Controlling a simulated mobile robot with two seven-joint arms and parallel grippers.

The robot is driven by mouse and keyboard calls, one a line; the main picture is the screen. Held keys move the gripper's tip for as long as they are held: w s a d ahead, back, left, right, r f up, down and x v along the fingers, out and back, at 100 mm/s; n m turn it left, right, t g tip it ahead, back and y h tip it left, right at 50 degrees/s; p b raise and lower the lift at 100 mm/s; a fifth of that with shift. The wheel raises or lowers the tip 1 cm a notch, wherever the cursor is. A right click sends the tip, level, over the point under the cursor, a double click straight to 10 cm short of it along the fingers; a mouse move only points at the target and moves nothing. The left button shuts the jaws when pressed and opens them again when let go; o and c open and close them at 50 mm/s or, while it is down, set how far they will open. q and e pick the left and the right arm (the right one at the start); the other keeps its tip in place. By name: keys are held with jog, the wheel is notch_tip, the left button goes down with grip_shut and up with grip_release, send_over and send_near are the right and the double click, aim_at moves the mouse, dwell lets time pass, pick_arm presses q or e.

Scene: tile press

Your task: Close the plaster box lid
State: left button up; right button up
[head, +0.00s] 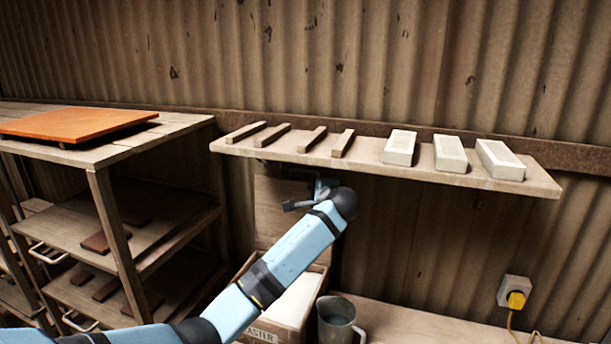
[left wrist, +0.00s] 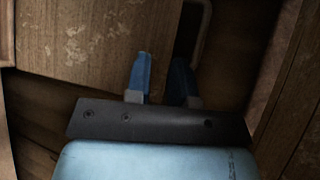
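My left gripper (head: 304,196) is beside this panel, under the shelf. In the left wrist view my left gripper (left wrist: 160,75) has its blue fingers apart. A wooden panel (left wrist: 100,40) runs past them, its edge near the gap. A metal loop handle (left wrist: 205,22) is just beyond the edge. Contact is unclear. My right gripper is out of view.
A wall shelf (head: 350,164) with wooden bars and pale blocks hangs just above my left gripper. A metal jug (head: 338,322) stands right of the box. A wooden rack (head: 110,152) with an orange board (head: 75,124) is at left. The surface right of the jug looks clear.

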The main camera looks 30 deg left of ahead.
aim_at(305, 171)
pick_arm(q)
jog(key=shift+y, duration=0.6)
jog(key=w+a+r, duration=0.1)
jog(key=a, duration=0.1)
jog(key=w+a+r+p, duration=0.1)
jog(key=w+a, duration=0.1)
jog(key=w+a+r, duration=0.1)
jog(key=w+a, duration=0.1)
jog(key=shift+w+a+r+p, duration=0.1)
jog(key=shift+w+a+p, duration=0.1)
jog(key=shift+a+p, duration=0.15)
jog(key=shift+w+a+f, duration=0.25)
jog(key=shift+a, duration=0.15)
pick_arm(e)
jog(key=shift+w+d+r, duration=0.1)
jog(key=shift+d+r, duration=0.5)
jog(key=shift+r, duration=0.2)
pick_arm(q)
grip_shut()
